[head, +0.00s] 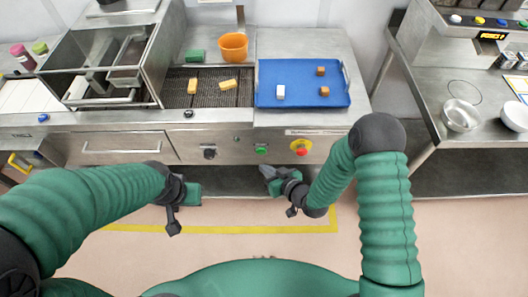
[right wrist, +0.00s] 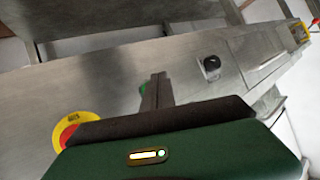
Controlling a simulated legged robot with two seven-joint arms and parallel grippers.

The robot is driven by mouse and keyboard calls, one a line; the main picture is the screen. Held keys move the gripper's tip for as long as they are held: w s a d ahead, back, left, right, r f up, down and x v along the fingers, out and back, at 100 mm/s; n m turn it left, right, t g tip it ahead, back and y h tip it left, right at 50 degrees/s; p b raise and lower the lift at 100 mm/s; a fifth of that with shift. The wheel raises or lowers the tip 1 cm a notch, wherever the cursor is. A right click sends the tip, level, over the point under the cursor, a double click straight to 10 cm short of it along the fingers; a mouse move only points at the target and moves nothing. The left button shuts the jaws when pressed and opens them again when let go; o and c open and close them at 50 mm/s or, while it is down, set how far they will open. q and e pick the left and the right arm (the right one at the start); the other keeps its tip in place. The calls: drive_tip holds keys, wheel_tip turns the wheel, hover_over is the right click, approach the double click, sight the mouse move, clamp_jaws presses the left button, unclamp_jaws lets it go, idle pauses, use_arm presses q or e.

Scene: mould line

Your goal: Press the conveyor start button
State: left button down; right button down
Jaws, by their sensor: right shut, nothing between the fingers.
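The green button (head: 261,150) is on the steel front panel of the conveyor, between a black knob (head: 209,153) and a red stop button on a yellow disc (head: 300,148). My right gripper (head: 267,171) is shut and empty, just below the green button in the head view. In the right wrist view its shut fingers (right wrist: 156,92) partly cover the green button (right wrist: 143,90); I cannot tell whether they touch it. My left gripper (head: 190,194) is low in front of the panel, left of the black knob; its fingers are not clear.
Above the panel, a blue tray (head: 267,101) holds small blocks. Yellow blocks (head: 228,84) lie on the dark conveyor belt (head: 206,98), with an orange bowl (head: 233,47) behind. Open floor lies below the panel.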

sight(261, 151)
use_arm(q)
drive_tip(key=shift+a+f, duration=0.4)
drive_tip(key=shift+a, duration=0.3)
use_arm(e)
drive_tip(key=w, duration=0.1)
drive_tip(key=w+a, duration=0.1)
drive_tip(key=w, duration=0.1)
drive_tip(key=shift+a, duration=0.15)
use_arm(q)
drive_tip(key=shift+d, duration=0.3)
use_arm(e)
drive_tip(key=shift+d, duration=0.25)
use_arm(q)
drive_tip(key=shift+a, duration=0.2)
use_arm(e)
drive_tip(key=shift+a, duration=0.15)
use_arm(q)
drive_tip(key=shift+d, duration=0.1)
use_arm(e)
drive_tip(key=shift+w, duration=0.1)
drive_tip(key=shift+w+r, duration=0.1)
drive_tip(key=shift+w, duration=0.25)
